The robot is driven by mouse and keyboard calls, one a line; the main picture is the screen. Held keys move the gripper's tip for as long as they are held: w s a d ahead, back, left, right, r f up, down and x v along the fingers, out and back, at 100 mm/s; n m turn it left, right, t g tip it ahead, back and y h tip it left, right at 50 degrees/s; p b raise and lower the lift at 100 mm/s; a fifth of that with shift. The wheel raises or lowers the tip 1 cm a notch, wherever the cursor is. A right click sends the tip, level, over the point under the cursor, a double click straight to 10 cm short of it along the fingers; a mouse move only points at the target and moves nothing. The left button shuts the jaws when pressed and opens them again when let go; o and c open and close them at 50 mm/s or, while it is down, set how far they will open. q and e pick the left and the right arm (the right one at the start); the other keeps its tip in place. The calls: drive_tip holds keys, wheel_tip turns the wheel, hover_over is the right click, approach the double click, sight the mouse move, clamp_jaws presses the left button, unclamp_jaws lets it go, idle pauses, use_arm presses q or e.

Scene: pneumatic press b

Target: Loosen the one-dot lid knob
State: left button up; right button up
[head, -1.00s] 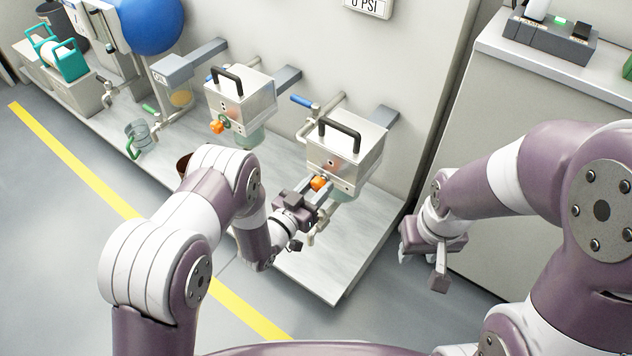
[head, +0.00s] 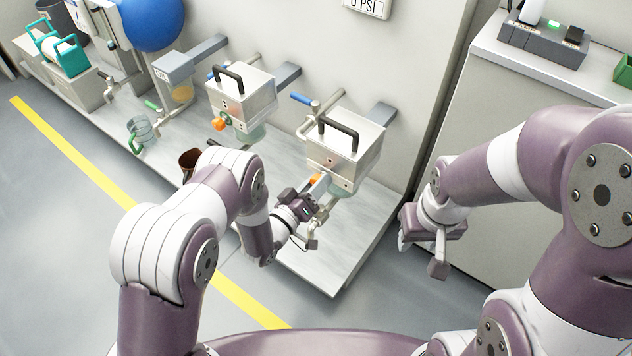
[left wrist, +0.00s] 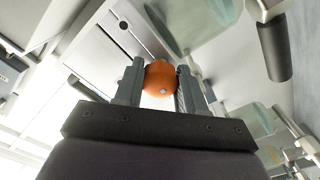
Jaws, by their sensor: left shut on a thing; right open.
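The right metal box (head: 345,150) has a black handle on its lid and an orange knob (head: 314,179) low on its front face. My left gripper (head: 319,184) is shut on this knob. In the left wrist view the orange knob (left wrist: 161,78) sits between the two grey fingers (left wrist: 160,88), with a small pale spot on it. A second metal box (head: 240,97) to the left has its own orange knob (head: 219,124), untouched. The dot marks are too small to read surely. My right gripper (head: 422,254) is open and empty, away from the boxes.
Both boxes are above a pale bench (head: 350,240), with pipes and a blue-handled valve (head: 301,99) between them. A brown cup (head: 189,160) and a green-handled jug (head: 139,133) stand further left. A grey cabinet (head: 500,160) is at the right.

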idle(0.4)
use_arm(q)
drive_tip(key=o, duration=1.1)
drive_tip(key=shift+d+f, duration=0.1)
drive_tip(key=shift+c, duration=0.2)
drive_tip(key=shift+s+a, duration=0.15)
drive_tip(key=shift+a, duration=0.05)
drive_tip(key=p+v, duration=0.4)
drive_tip(key=v, duration=0.8)
drive_tip(key=shift+s, duration=0.1)
